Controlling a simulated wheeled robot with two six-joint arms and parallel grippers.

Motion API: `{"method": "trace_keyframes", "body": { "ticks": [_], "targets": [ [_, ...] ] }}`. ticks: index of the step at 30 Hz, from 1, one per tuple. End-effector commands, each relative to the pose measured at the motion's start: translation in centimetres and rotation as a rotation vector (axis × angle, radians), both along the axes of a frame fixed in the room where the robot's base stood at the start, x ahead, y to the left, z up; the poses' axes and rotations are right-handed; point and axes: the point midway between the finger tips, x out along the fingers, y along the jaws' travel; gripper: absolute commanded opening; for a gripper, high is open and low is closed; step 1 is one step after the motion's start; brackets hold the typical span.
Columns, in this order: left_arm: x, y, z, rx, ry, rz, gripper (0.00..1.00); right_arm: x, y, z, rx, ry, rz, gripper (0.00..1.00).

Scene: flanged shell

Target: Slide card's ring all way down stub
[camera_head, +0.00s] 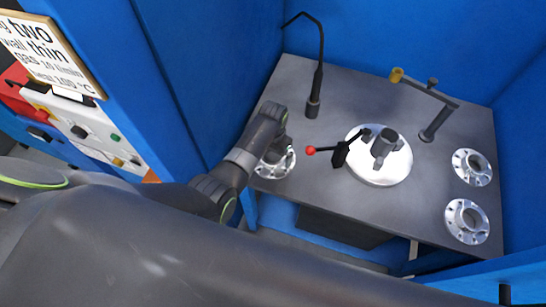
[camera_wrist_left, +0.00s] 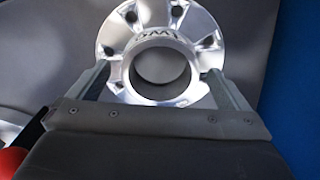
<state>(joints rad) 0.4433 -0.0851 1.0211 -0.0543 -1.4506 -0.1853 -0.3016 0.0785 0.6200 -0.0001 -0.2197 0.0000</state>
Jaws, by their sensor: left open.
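A silver flanged ring (camera_head: 282,168) lies on the bench at the left, partly hidden by my left gripper (camera_head: 277,142). In the left wrist view my left gripper (camera_wrist_left: 160,82) is open, its fingers on either side of the collar of this ring (camera_wrist_left: 122,32); contact cannot be told. Two similar rings stand at the right, one farther (camera_head: 485,168), one nearer (camera_head: 467,238). A grey stub (camera_head: 381,147) rises from a round silver plate (camera_head: 375,175).
A black clamp lever with a red knob (camera_head: 310,150) reaches left from the plate. A thin black gooseneck (camera_head: 319,75) and a post with a brass-tipped arm (camera_head: 436,122) stand behind. Blue walls enclose the dark bench (camera_head: 340,245). A control panel (camera_head: 85,130) is at left.

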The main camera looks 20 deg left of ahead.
Motion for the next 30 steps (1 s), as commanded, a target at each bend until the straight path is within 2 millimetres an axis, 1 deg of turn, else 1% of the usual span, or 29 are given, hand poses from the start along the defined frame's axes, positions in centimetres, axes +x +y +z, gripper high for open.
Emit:
{"method": "trace_keyframes", "body": {
  "ticks": [5, 27, 30],
  "targets": [
    [0.02, 0.02, 0.00, 0.000, 0.000, 0.000, 0.99, -0.02, -0.01, -0.01, 0.000, 0.001, 0.000, 0.36],
    [0.01, 0.02, 0.03, 0.000, 0.000, 0.000, 0.02, 0.03, -0.07, 0.00, -0.001, 0.000, 0.000, 0.36],
    [0.25, -0.03, 0.30, 0.000, -0.006, -0.001, 0.02, 0.03, -0.13, 0.05, -0.001, 0.000, 0.001, 0.36]
  ]
}}
